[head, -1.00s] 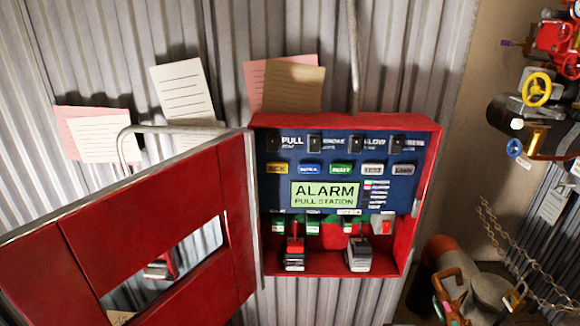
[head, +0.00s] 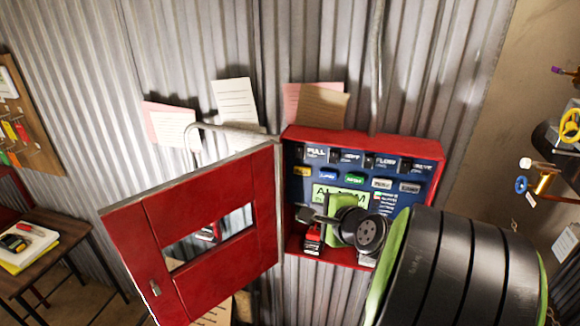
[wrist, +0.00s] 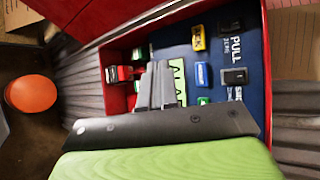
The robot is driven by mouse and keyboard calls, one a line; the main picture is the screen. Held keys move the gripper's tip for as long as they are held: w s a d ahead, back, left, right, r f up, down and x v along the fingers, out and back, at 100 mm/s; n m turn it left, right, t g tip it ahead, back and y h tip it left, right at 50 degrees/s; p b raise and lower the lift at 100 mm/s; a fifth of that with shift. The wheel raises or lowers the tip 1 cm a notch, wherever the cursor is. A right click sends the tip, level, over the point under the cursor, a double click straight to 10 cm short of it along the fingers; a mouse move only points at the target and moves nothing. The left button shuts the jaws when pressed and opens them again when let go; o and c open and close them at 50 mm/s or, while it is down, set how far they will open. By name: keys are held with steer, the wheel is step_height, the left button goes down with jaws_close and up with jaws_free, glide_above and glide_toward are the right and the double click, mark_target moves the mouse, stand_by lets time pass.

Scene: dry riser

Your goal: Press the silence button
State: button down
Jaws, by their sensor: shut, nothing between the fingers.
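The red alarm box (head: 300,133) stands open on the wall, with a blue panel inside. A row of buttons crosses the panel: yellow (head: 302,171), blue (head: 328,175), green (head: 354,179), white (head: 381,184) and grey (head: 409,187). Their labels are too small to read surely, so I cannot tell which is silence. The wrist view shows the yellow (wrist: 198,38) and blue (wrist: 203,74) buttons clear of my fingers. My gripper (wrist: 157,66) is shut and empty, in front of the green alarm sign (wrist: 178,80), beside the button row. My arm hides the panel's lower right.
The box's red door (head: 165,225) is swung open to the left. Black switches (wrist: 236,76) sit above the buttons; a red-handled lever (head: 313,238) stands below. Papers (head: 235,100) hang above. A table (head: 55,250) is far left, valves (head: 570,125) far right.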

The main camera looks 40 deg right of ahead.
mark_target(328, 175)
steer(key=shift+w+d+r, duration=0.1)
steer(key=shift+r, duration=0.1)
steer(key=w+d, duration=0.1)
steer(key=d, duration=0.1)
steer(key=w+d+p, duration=0.1)
steer(key=w+d, duration=0.3)
steer(key=d, duration=0.1)
steer(key=shift+w, duration=0.25)
stand_by(2.0)
steer(key=shift+w+d+p, duration=0.25)
steer(key=shift+d+p, duration=0.05)
steer(key=shift+p, duration=0.1)
